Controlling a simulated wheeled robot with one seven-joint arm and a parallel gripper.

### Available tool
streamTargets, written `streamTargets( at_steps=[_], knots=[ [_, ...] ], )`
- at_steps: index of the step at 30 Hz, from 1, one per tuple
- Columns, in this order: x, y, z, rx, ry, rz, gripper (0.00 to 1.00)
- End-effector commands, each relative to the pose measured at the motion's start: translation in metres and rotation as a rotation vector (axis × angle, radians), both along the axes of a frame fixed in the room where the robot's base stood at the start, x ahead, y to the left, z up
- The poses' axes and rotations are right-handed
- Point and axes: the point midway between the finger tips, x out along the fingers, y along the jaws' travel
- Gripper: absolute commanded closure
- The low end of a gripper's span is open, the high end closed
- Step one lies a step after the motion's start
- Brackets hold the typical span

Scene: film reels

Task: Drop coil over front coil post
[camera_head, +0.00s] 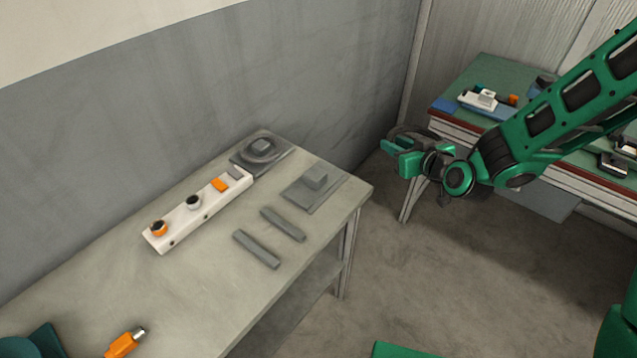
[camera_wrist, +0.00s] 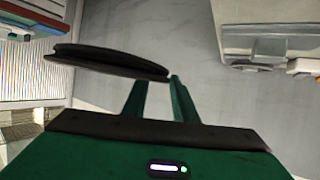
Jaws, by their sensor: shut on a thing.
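My gripper (camera_head: 402,148) is shut on a dark coil (camera_head: 408,131), out over the floor to the right of the grey table. In the wrist view the coil (camera_wrist: 105,61) is a thin dark disc, seen nearly edge-on, at the fingertips (camera_wrist: 157,82). My gripper is apart from both posts.
A white control strip (camera_head: 200,210) with knobs and an orange button lies left of the posts on the table (camera_head: 120,275). Two grey bars (camera_head: 256,249) lie in front. An orange-handled item (camera_head: 125,343) lies near. A second, green-topped table (camera_head: 495,72) stands behind my arm.

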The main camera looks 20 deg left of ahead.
Motion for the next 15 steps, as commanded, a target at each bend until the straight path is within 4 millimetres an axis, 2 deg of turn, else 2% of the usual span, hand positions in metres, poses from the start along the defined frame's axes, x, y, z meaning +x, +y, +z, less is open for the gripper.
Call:
streamTargets(
  at_steps=[1, 3, 8, 15],
  knots=[
    [-0.009, 0.021, 0.0, -0.001, -0.003, 0.028, 1.0],
    [-0.02, 0.043, 0.0, -0.002, -0.005, 0.054, 1.0],
    [-0.046, 0.092, 0.001, -0.004, -0.006, 0.112, 1.0],
    [-0.096, 0.162, 0.005, -0.005, -0.007, 0.201, 1.0]
  ],
)
